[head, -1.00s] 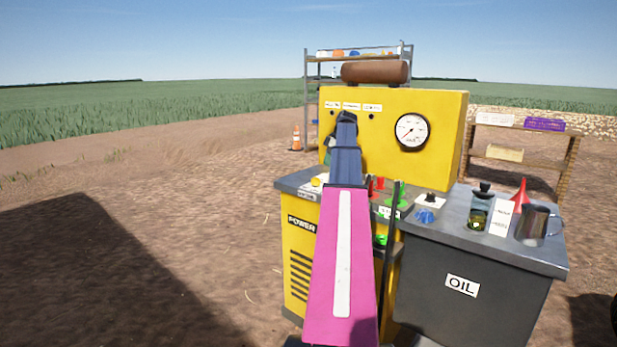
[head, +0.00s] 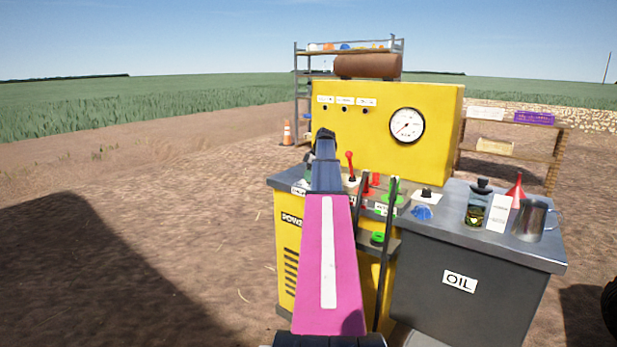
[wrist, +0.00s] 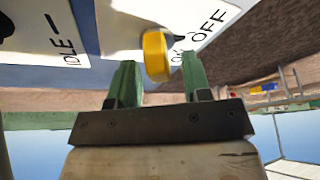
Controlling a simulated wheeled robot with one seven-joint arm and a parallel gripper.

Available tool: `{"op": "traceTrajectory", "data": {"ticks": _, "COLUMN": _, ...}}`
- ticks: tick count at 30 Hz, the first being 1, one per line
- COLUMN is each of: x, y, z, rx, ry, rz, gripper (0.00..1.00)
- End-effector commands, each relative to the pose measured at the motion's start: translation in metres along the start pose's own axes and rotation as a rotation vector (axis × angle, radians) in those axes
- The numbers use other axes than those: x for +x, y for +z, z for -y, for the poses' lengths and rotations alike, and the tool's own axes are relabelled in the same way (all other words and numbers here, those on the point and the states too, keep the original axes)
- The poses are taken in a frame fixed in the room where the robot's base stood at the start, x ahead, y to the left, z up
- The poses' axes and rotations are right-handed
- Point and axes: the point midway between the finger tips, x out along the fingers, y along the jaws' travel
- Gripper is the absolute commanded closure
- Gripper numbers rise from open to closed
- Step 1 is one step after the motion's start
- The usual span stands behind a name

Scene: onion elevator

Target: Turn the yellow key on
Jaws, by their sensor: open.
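The yellow key (wrist: 157,57) shows in the wrist view on a white plate (wrist: 125,28) marked OFF, with a second label partly hidden. I cannot tell for sure which label the key points to. My gripper (wrist: 160,78) is open, with one green finger on either side of the key; I cannot tell whether either touches it. In the head view my gripper (head: 323,143) is over the left end of the yellow machine's (head: 390,130) top, and my pink arm hides the key.
A red lever (head: 350,165) stands just right of my gripper. Right of it are green parts (head: 392,193), a blue knob (head: 422,212), and an oil cabinet (head: 470,270) carrying a glass jar (head: 477,203), red funnel (head: 516,190) and metal jug (head: 532,220). A gauge (head: 407,125) is on the panel.

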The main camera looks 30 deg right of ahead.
Motion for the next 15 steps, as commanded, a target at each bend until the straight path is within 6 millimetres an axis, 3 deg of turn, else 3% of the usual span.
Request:
{"op": "traceTrajectory", "data": {"ticks": 11, "x": 0.0061, "y": 0.0, "z": -0.0001, "rx": 0.0, "ry": 0.001, "rz": 0.0, "gripper": 0.55}}
{"op": "traceTrajectory", "data": {"ticks": 14, "x": 0.006, "y": 0.0001, "z": -0.0001, "rx": 0.0, "ry": 0.001, "rz": 0.0, "gripper": 0.81}}
{"op": "traceTrajectory", "data": {"ticks": 15, "x": 0.006, "y": 0.0001, "z": -0.0001, "rx": 0.0, "ry": 0.001, "rz": 0.0, "gripper": 0.94}}
